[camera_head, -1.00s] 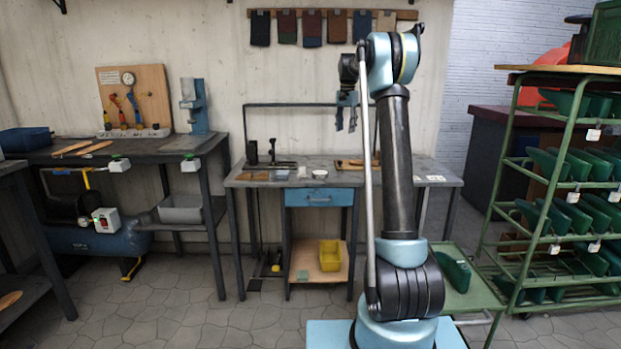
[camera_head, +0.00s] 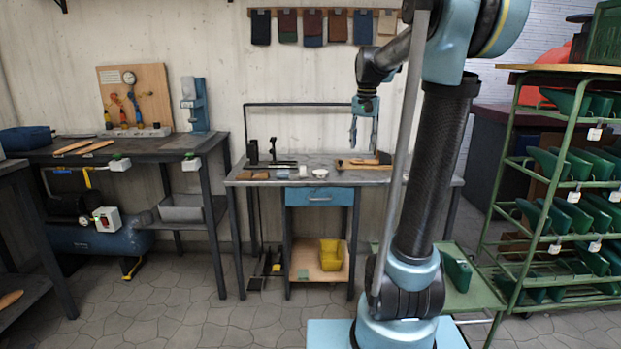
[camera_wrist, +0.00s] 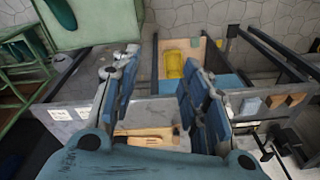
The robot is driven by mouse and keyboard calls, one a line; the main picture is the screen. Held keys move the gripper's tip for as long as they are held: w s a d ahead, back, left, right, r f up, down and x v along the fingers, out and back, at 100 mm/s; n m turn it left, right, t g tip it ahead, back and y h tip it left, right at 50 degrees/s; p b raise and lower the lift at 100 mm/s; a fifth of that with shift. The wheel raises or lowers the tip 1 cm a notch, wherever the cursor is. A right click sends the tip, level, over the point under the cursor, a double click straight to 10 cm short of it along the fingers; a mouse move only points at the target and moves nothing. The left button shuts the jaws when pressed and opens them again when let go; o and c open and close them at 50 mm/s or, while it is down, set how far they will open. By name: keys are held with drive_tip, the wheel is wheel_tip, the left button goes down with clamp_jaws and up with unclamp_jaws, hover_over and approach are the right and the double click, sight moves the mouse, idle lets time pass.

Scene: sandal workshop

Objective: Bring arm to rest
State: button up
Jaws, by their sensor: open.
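My arm rises at right centre in the head view, with its forearm reaching left. My gripper (camera_head: 364,138) hangs pointing down in front of the back wall, above the right part of the workbench (camera_head: 222,182). It is open with nothing between its fingers. In the wrist view my gripper's two blue-padded fingers (camera_wrist: 158,75) stand wide apart. Beyond them the bench top (camera_wrist: 80,112) shows, with a wooden sandal piece (camera_wrist: 150,136) on it, which also shows in the head view (camera_head: 358,168).
A yellow bin (camera_head: 331,254) stands on the shelf below the bench. A green rack (camera_head: 500,215) with several green trays stands at right. A second bench (camera_head: 140,153) with tools is at left. Several cloth swatches (camera_head: 312,27) hang on the wall. The floor in front is clear.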

drive_tip(key=s+f+n, duration=0.2)
drive_tip(key=s+f, duration=1)
drive_tip(key=s, duration=0.3)
drive_tip(key=s+d+f+n+t, duration=0.1)
drive_tip(key=s+f+n, duration=0.1)
drive_tip(key=s+f, duration=0.9)
drive_tip(key=s, duration=0.5)
drive_tip(key=shift+f, duration=0.4)
drive_tip(key=shift+s, duration=0.1)
drive_tip(key=shift+w+f, duration=0.2)
drive_tip(key=shift+w, duration=0.25)
